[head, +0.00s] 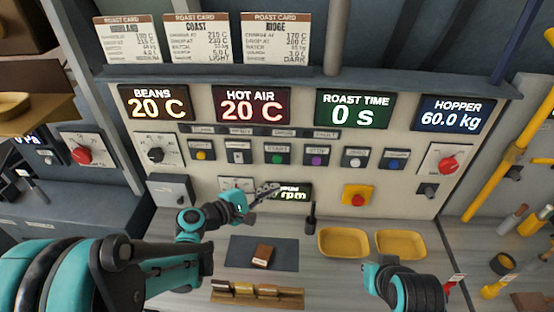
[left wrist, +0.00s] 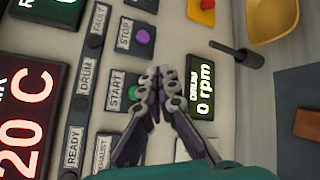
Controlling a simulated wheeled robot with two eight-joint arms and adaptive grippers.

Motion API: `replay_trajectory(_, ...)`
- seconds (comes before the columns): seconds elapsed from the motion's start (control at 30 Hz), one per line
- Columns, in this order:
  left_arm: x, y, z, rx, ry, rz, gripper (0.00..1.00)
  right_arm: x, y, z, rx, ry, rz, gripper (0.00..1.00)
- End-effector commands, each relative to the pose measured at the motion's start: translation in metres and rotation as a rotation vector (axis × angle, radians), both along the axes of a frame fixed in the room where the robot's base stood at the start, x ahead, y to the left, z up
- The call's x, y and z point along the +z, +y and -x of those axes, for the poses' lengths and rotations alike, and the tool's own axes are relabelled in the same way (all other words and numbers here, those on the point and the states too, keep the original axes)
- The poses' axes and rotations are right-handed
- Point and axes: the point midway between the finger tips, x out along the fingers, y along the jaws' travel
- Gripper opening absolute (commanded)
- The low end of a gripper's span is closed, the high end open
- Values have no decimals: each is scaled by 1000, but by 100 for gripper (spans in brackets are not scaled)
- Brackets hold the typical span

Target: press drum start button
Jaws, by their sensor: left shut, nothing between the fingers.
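The panel has a green drum start button (head: 277,157) under a START label, with the purple stop button (head: 316,160) to its right. In the left wrist view the green start button (left wrist: 135,93) sits just beside my fingertips, with the purple stop button (left wrist: 142,37) above it. My left gripper (head: 272,188) is shut and empty, in front of the panel below the start button. Its closed fingertips (left wrist: 157,74) show in the left wrist view; I cannot tell whether they touch anything. My right arm shows at the lower right, but its fingers are not visible.
The drum rpm display (head: 294,195) is partly hidden by my left gripper. A red knob on a yellow plate (head: 357,198) is to the right. Two yellow trays (head: 343,242) and a dark mat (head: 240,252) lie on the counter below. Other buttons flank the start button closely.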

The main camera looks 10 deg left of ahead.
Motion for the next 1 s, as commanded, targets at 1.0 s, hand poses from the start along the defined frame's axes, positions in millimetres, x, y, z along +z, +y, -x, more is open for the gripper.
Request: replay_trajectory(1.0, 0, 3, -87, -1, -1, -3, 0, -3, 0, 0, 0, 0, 0, 0)
